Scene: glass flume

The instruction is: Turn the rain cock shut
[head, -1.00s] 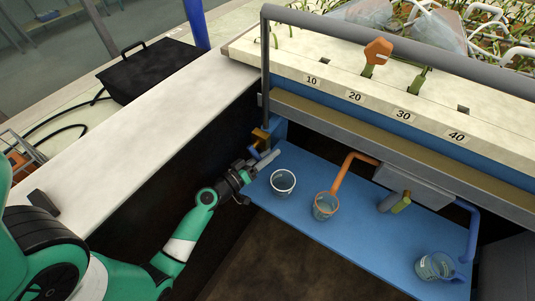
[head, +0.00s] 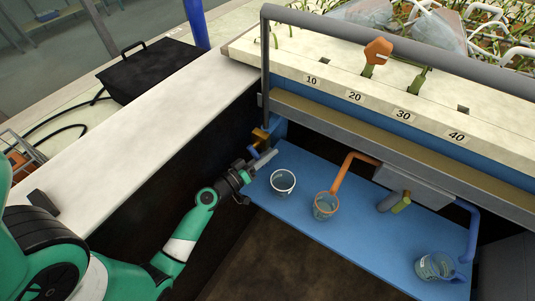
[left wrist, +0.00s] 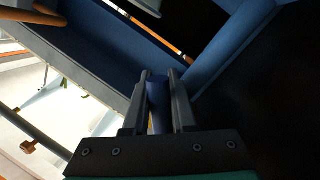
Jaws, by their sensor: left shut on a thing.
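A cock with a brass-coloured body (head: 261,136) sits at the left end of the blue frame, low beside the grey post. My left gripper (head: 262,161) is just below it, its fingers pointing up and right. In the left wrist view my left gripper (left wrist: 158,80) is shut on a blue lever (left wrist: 157,108), which stands between the two dark fingers. I take this to be the cock's handle; the head view shows little of it behind the fingers. My right gripper is in neither view.
A clear cup (head: 283,182) stands on the blue shelf (head: 300,217) close right of my gripper. A second cup (head: 326,205) is under an orange pipe (head: 350,168). A jar (head: 434,266) stands at the far right. The white bench ledge (head: 170,110) lies left.

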